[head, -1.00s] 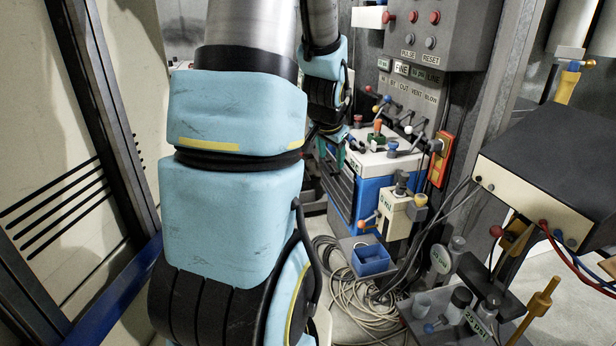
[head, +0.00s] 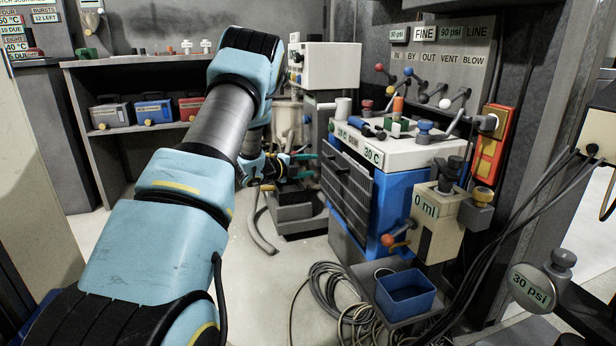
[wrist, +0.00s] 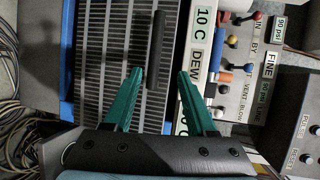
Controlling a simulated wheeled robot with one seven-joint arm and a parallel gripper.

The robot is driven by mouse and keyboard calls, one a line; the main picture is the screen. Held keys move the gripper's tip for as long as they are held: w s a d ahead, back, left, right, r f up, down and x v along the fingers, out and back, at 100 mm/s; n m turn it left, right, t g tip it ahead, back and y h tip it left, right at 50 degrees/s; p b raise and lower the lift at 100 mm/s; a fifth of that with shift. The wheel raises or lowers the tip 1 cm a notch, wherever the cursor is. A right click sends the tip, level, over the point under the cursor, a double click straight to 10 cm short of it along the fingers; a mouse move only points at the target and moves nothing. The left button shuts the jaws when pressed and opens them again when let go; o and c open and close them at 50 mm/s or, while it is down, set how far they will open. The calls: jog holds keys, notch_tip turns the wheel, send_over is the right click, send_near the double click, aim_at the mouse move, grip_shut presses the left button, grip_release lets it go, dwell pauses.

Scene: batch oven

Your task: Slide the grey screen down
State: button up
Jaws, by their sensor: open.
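The grey screen (head: 347,190) is a slatted panel on the front face of a blue and white machine, left of the blue side. It fills the upper left of the wrist view (wrist: 115,50), with a dark bar-shaped handle (wrist: 157,45) along its edge near the white top. My gripper (wrist: 160,72) has two green fingers, open and empty. In the wrist picture the bar's end lies between the fingertips; I cannot tell whether they touch it. In the head view my gripper (head: 303,166) is just left of the screen's upper part, partly hidden by my arm.
Valves and knobs stand on the machine's white top (head: 390,148). A blue bin (head: 405,295) and loose cables (head: 335,300) lie below in front. A shelf with boxes (head: 153,110) stands at the back left. Clear floor (head: 265,270) lies left of the machine.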

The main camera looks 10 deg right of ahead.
aim_at(331, 166)
jog(key=shift+m+h, duration=0.3)
jog(key=shift+m, duration=0.1)
jog(key=b+x, duration=0.1)
jog(key=x, duration=0.2)
jog(key=f+x, duration=0.1)
jog(key=x, duration=0.3)
jog(key=b+x, duration=0.1)
jog(key=x, duration=0.3)
jog(key=shift+w+a+f+b, duration=0.1)
jog(key=shift+w+f+b, duration=0.15)
jog(key=shift+b, duration=0.1)
jog(key=shift+s, duration=0.1)
jog(key=shift+c, duration=0.4)
grip_shut()
